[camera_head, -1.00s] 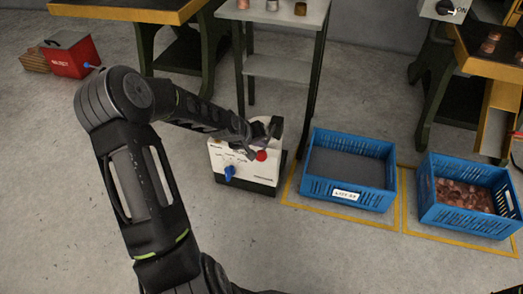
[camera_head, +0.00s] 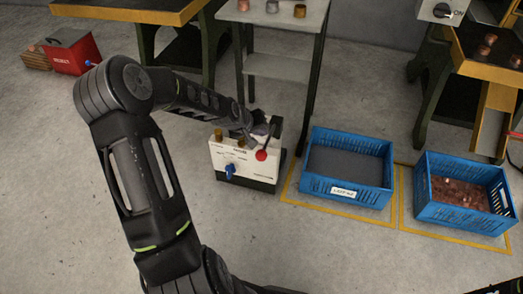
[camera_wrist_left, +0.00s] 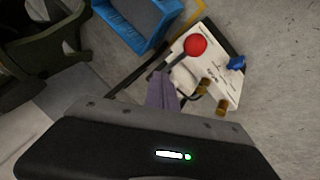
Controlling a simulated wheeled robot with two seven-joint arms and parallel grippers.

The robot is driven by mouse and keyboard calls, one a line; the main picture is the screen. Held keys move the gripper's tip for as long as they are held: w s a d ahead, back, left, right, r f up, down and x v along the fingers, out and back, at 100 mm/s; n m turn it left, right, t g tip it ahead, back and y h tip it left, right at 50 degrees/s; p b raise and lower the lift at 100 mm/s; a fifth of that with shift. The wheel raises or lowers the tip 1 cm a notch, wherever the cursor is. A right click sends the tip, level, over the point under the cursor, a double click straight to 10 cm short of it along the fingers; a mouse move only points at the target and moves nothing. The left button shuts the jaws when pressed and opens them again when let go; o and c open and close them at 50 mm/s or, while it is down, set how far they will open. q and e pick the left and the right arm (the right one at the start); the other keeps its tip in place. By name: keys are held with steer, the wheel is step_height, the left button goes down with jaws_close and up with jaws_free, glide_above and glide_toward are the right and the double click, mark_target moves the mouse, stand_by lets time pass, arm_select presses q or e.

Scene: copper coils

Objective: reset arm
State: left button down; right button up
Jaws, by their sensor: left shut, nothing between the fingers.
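My left gripper (camera_head: 261,130) is shut and empty, just above the right side of a white control box (camera_head: 228,155). In the left wrist view its fingertips (camera_wrist_left: 160,78) lie together beside the lever with a red ball knob (camera_wrist_left: 195,45); I cannot tell whether they touch it. The red knob (camera_head: 261,155) also shows in the head view, at the box's right front. A blue knob (camera_head: 231,171) is on the box's front. Brass pegs (camera_wrist_left: 204,86) stand on the box. My right gripper is not in view.
A blue crate (camera_head: 345,195) with a grey bottom and a lot label stands right of the box. Another blue crate (camera_head: 465,215) holds copper pieces. A red reject bin (camera_head: 75,58) is at the far left. A metal shelf stand (camera_head: 278,68) stands behind. The front floor is open.

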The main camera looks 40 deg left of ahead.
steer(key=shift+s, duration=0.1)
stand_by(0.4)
